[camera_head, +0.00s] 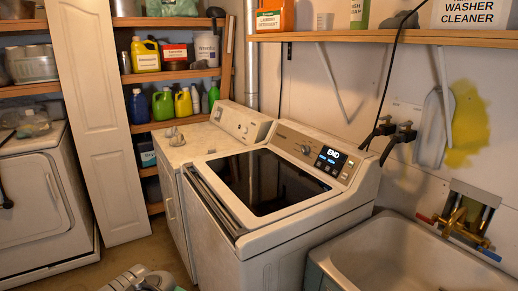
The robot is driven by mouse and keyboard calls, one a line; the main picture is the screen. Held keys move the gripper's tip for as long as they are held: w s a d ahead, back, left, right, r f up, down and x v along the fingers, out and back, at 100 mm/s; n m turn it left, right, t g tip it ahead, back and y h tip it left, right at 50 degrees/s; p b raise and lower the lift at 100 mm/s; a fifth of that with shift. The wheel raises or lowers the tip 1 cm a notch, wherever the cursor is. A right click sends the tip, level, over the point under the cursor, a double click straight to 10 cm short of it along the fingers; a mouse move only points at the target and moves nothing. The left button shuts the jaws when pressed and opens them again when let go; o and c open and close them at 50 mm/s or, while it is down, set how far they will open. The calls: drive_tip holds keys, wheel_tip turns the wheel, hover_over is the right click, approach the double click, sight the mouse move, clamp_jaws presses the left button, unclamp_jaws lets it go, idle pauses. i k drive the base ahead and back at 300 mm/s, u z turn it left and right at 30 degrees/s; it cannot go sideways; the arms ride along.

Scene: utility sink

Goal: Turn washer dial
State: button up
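The washer (243,224) stands in the middle of the camera_head view, with a dark glass lid (262,180) that is shut. Its raised control panel (300,140) runs along the back. A small round dial (305,149) sits on the panel, left of a lit display (330,157) that reads "END". The dial's pointer mark is too small to read. Part of my arm (147,279) shows at the bottom edge, left of and in front of the washer, well apart from the dial. My gripper cannot be made out.
A second white machine (190,140) with its own knobs stands directly behind left. A utility sink (400,262) adjoins the washer at right. Black taps (398,136) and a hanging cord are near the panel's right end. A shelf (390,36) overhangs the panel. Floor is open at left.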

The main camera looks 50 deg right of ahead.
sight(305, 150)
drive_tip(key=u, duration=0.05)
drive_tip(key=i, duration=2.35)
drive_tip(key=z, duration=2.95)
